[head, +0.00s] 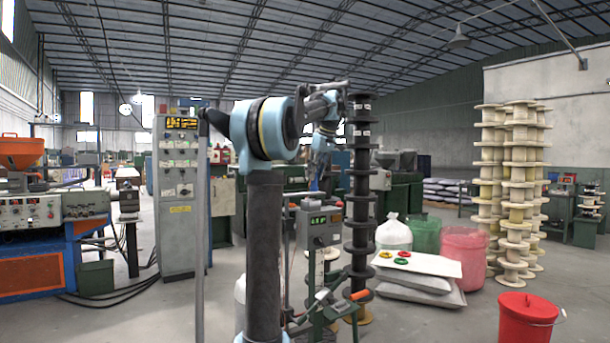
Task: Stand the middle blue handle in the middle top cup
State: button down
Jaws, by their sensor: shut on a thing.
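My arm stands in the middle of the head view, and its wrist hangs down at the upper centre. My gripper (317,172) is small and far in the picture, pointing down, and is shut on a thin blue piece that looks like the blue handle (314,186). It is held in the air above and behind the grey control box (320,226). The finger detail is too small to make out. I cannot make out the middle top cup or other blue handles; my arm and the box hide part of that area.
A tall black spool stack (361,190) stands just right of my gripper. White sacks (430,280) with a board and coloured rings (404,254) lie to the right. A red bucket (527,318) is at front right, pale spool stacks (515,200) behind.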

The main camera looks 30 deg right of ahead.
jog(key=shift+w+a+f, duration=0.35)
jog(key=shift+a+f, duration=0.15)
jog(key=shift+a, duration=0.05)
jog(key=shift+a+f, duration=0.1)
jog(key=shift+f, duration=2.7)
jog(key=shift+f, duration=0.1)
jog(key=c, duration=1.2)
grip_release()
jog(key=v, duration=1.1)
jog(key=shift+r, duration=0.45)
